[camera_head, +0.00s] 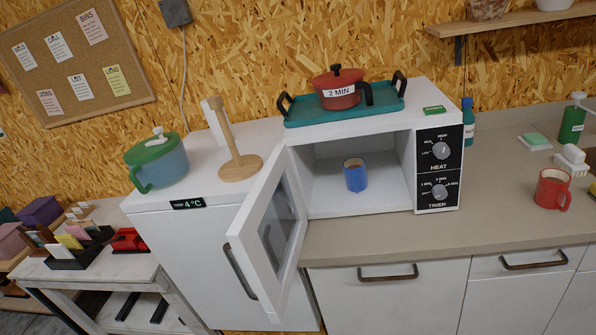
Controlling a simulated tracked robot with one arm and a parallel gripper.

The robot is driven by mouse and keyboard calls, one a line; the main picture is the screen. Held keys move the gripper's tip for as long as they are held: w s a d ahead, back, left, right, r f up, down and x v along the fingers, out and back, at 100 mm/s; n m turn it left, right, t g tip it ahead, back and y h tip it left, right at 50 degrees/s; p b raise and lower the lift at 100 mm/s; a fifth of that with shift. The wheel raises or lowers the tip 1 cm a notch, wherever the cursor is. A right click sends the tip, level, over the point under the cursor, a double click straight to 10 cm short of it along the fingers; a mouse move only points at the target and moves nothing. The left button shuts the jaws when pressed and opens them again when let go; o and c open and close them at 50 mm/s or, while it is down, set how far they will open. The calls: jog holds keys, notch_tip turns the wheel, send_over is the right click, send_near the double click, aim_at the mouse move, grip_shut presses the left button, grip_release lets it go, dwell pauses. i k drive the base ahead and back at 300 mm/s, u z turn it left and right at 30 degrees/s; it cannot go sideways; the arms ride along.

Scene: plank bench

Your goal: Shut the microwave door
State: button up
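The white microwave (436,113) stands on the counter with its cavity facing me. Its door (246,225) is hinged at the left and swung wide open toward me, with a dark handle (240,272) on its outer face. A blue mug (355,177) stands upright inside the cavity, clear of the opening's edges. The heat and timer knobs are on the black panel (439,168) at the right. My gripper is not in view.
A teal tray (300,118) with a red pot (337,97) sits on the microwave. A white fridge (190,265) stands left of the door, bearing a paper towel holder (240,168) and a teal pot (160,170). A red mug (551,190) stands on the counter (490,200) at the right.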

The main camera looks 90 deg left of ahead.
aim_at(273, 292)
jog(key=k, duration=1.2)
jog(key=u, duration=1.5)
jog(key=i, duration=1)
jog(key=z, duration=0.05)
jog(key=k, duration=0.5)
jog(key=u, duration=0.5)
jog(key=i, duration=0.3)
jog(key=z, duration=0.15)
